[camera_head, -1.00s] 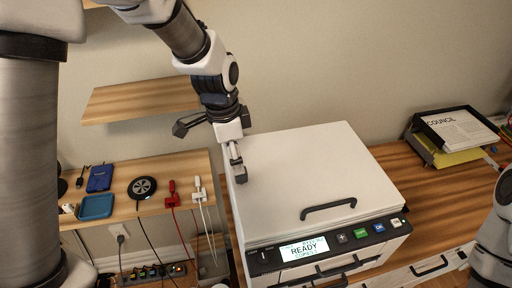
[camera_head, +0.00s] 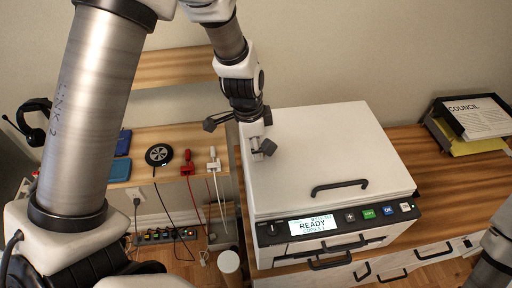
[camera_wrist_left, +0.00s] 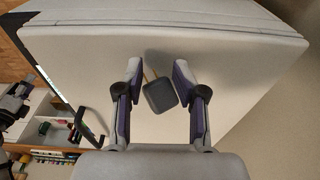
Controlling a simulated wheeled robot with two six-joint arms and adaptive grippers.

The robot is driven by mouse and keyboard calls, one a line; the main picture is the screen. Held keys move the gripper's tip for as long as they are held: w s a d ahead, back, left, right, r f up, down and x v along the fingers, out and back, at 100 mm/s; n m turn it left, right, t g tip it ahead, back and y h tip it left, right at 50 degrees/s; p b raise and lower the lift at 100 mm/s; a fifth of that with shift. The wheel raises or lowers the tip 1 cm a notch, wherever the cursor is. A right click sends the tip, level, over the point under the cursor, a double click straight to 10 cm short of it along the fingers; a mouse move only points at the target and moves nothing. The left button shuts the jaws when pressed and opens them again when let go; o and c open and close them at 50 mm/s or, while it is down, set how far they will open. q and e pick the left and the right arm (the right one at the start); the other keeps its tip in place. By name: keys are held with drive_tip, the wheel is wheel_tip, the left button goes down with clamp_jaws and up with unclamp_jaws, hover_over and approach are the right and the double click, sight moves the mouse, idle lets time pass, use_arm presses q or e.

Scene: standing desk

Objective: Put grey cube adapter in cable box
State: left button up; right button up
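The grey cube adapter (camera_wrist_left: 159,95) is between the finger pads of my left gripper (camera_wrist_left: 158,75), with its prongs pointing up-left in the left wrist view. In the left wrist view an open white box (camera_wrist_left: 45,132) with red and green things inside lies at the left. I cannot tell if it is the cable box. My right arm (camera_head: 492,262) shows at the lower right; its gripper's state is unclear.
The printer (camera_head: 325,150) has a lid handle and a lit front panel. A paper tray (camera_head: 470,130) stands at the right. At the left are a black puck (camera_head: 159,155), a red plug (camera_head: 188,163) and a white plug (camera_head: 213,160). A power strip (camera_head: 166,235) lies below.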

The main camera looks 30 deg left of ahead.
use_arm(q)
drive_tip(key=shift+s+r, duration=0.15)
drive_tip(key=shift+s, duration=0.15)
clamp_jaws()
drive_tip(key=shift+w, duration=0.25)
drive_tip(key=shift+o, duration=1.6)
unclamp_jaws()
drive_tip(key=shift+w+f, duration=0.25)
drive_tip(key=o, duration=0.5)
drive_tip(key=shift+w, duration=0.1)
drive_tip(key=shift+o, duration=1.3)
drive_tip(key=shift+s+r, duration=0.2)
drive_tip(key=shift+s, duration=0.15)
